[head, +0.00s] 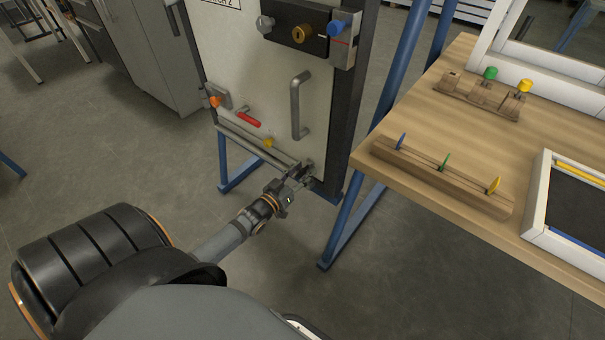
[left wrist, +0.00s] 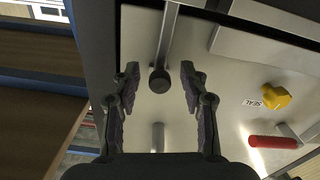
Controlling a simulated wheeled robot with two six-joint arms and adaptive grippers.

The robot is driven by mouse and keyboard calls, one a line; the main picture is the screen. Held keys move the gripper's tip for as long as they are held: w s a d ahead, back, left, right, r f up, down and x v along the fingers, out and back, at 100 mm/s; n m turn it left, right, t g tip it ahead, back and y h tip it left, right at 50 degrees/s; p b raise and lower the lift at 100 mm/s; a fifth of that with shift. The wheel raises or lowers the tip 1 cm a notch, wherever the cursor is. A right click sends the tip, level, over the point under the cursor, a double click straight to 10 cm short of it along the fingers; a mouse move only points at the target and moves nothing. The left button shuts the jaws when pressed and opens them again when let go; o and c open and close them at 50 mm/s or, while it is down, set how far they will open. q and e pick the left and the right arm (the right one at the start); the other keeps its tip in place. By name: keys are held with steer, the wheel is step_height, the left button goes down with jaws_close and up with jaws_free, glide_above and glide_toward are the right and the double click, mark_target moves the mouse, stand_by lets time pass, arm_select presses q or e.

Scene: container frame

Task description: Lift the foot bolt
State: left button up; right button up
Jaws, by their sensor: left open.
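The foot bolt shows in the left wrist view as a grey rod with a dark round knob (left wrist: 159,81), at the lower corner of the pale door panel (left wrist: 226,75). My left gripper (head: 303,178) is at the panel's lower right corner in the head view. In the left wrist view my left gripper (left wrist: 160,95) is open, with one finger on each side of the knob and visible gaps between. In the head view the gripper largely hides the bolt. My right gripper is not in view.
The panel carries a pull handle (head: 297,105), a red lever (head: 248,119), a yellow knob (head: 268,143) and a lock block (head: 300,34). Blue frame legs (head: 345,225) stand close right of my arm. A wooden table (head: 420,120) with fixtures is further right.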

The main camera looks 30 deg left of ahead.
arm_select(q)
steer(key=shift+w, duration=0.1)
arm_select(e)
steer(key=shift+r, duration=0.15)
arm_select(q)
jaws_close()
steer(key=shift+r, duration=0.15)
step_height(320, 180, up, 3)
steer(key=p, duration=0.3)
steer(key=shift+w, duration=0.1)
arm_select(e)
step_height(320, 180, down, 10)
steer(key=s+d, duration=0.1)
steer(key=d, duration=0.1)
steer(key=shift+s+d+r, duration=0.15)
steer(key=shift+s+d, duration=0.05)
arm_select(q)
jaws_free()
